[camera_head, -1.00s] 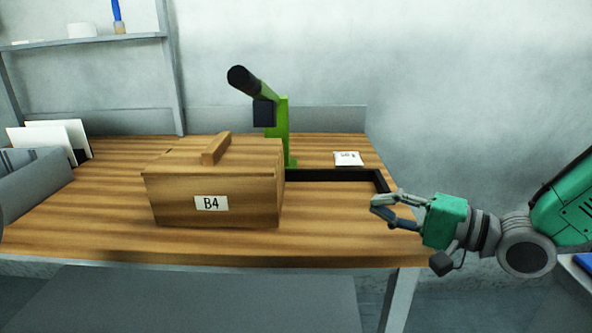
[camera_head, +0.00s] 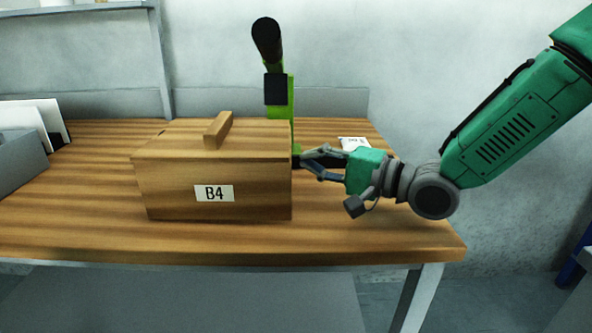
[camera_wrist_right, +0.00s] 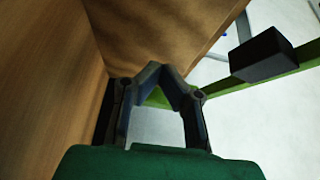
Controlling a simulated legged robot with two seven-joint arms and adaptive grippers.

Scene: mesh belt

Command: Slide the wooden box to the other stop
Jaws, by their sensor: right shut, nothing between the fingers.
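The wooden box (camera_head: 170,190) has a bar handle on its lid and a white "B4" label on its front. It stands upright on the wooden table (camera_head: 370,235). My right gripper (camera_head: 304,161) is shut and empty at the box's right side, pointing left at it. In the right wrist view the closed fingertips (camera_wrist_right: 162,68) lie in front of the box's side face (camera_wrist_right: 155,30); I cannot tell whether they touch it. A black strip (camera_wrist_right: 102,112) shows on the table by the fingers, mostly hidden in the head view. My left gripper is out of view.
A green stand (camera_head: 291,97) with a black cylinder on top rises behind the box's right end. A white card (camera_head: 352,143) lies behind my right gripper. A grey bin (camera_head: 20,165) stands at the far left. The table in front of the box is clear.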

